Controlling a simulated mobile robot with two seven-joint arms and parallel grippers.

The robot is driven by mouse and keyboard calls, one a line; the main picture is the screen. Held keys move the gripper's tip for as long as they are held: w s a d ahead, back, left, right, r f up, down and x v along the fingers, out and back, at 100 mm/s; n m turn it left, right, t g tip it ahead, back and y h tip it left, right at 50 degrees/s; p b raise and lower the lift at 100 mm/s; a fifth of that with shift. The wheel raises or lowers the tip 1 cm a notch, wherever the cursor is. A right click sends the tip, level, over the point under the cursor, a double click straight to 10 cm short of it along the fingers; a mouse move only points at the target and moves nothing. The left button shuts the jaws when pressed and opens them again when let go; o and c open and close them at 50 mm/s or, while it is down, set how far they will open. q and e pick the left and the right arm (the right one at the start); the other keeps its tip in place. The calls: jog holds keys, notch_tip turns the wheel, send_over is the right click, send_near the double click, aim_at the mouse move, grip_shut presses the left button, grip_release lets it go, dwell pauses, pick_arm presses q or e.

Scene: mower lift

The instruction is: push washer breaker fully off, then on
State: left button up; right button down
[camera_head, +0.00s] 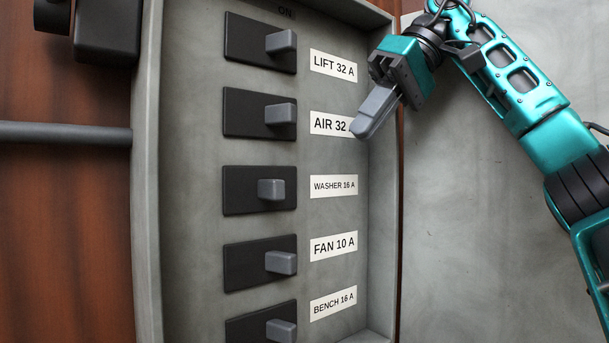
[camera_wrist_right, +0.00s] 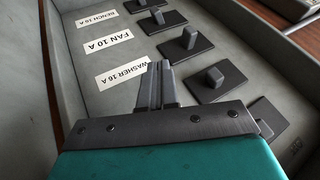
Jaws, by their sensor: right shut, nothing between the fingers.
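The washer breaker (camera_head: 232,191) is a black plate with a grey toggle, beside the "WASHER 16 A" label (camera_head: 334,186). Its toggle (camera_head: 271,190) sits a little left of the line of the other toggles, short of the side under the "ON" mark (camera_head: 285,12). The washer breaker also shows in the right wrist view (camera_wrist_right: 190,38), beyond the fingers. My right gripper (camera_head: 364,128) is shut and empty, above and to the right of the washer toggle, apart from it. It covers the end of the "AIR 32 A" label. My left gripper is not in view.
The LIFT (camera_head: 281,42) and AIR (camera_head: 280,114) toggles are above; the FAN (camera_head: 280,262) and BENCH (camera_head: 281,330) toggles are below. All four sit to the right. The panel's raised side wall (camera_head: 383,250) stands right of the labels. A grey pipe (camera_head: 65,133) meets the left side.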

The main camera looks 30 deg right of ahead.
aim_at(271, 190)
jog(key=w+a+f, duration=0.1)
jog(key=a+f, duration=0.1)
jog(key=w+a+f, duration=0.1)
jog(key=a+f, duration=0.2)
jog(key=w+a+f, duration=0.1)
jog(key=a+f, duration=0.1)
jog(key=a, duration=0.1)
jog(key=shift+a+f, duration=0.25)
dwell(0.5)
jog(key=shift+a, duration=0.1)
